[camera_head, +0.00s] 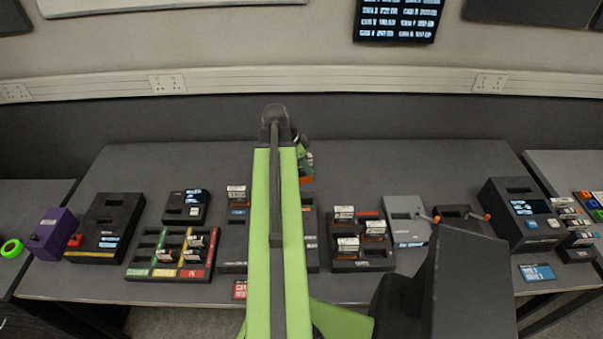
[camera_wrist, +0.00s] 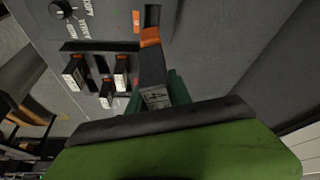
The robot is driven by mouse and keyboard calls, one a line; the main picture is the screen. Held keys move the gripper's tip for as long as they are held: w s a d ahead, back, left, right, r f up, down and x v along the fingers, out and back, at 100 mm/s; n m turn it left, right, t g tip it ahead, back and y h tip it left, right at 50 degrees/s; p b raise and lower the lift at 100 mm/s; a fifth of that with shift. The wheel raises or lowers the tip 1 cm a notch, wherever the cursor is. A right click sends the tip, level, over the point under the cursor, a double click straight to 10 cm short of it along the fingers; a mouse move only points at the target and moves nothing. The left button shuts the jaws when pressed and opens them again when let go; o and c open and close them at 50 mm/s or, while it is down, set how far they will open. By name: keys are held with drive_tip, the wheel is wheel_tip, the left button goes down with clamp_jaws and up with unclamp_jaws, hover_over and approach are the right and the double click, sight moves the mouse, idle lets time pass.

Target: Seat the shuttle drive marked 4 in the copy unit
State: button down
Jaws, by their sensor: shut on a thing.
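In the wrist view my gripper (camera_wrist: 155,102) is shut on a dark shuttle drive (camera_wrist: 152,68) with a label marked 4 and an orange band at its far end. Beyond it is a grey panel (camera_wrist: 105,22) with a knob, probably the copy unit. A dark slot (camera_wrist: 152,14) in the panel lies just past the orange end. I cannot tell whether the drive touches the slot. In the head view my gripper (camera_head: 304,162) is partly hidden behind my arm, with an orange bit (camera_head: 306,180) showing below it. My arm hides the middle of the bench.
In the wrist view several drives (camera_wrist: 103,82) stand in slots left of the held one. In the head view a colour-marked rack (camera_head: 135,272) and a dark rack (camera_head: 362,265) flank my arm. A grey unit (camera_head: 404,207) stands right. The back of the bench (camera_head: 410,160) is clear.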

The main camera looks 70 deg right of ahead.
wheel_tip(320, 180, down, 4)
drive_tip(key=m+b, duration=0.2)
drive_tip(key=b, duration=0.1)
drive_tip(key=m+y+b, duration=0.1)
drive_tip(key=shift+d+f+g, duration=0.1)
drive_tip(key=shift+f+g, duration=0.15)
drive_tip(key=shift+g, duration=0.05)
drive_tip(key=shift+s+m, duration=0.2)
drive_tip(key=shift+m, duration=0.1)
drive_tip(key=shift+r, duration=0.1)
wheel_tip(320, 180, down, 6)
drive_tip(key=b, duration=0.6)
drive_tip(key=shift+f+b, duration=1.2)
drive_tip(key=shift+b, duration=0.15)
idle(0.9)
drive_tip(key=shift+f+b, duration=0.35)
drive_tip(key=shift+f+b, duration=0.7)
idle(0.6)
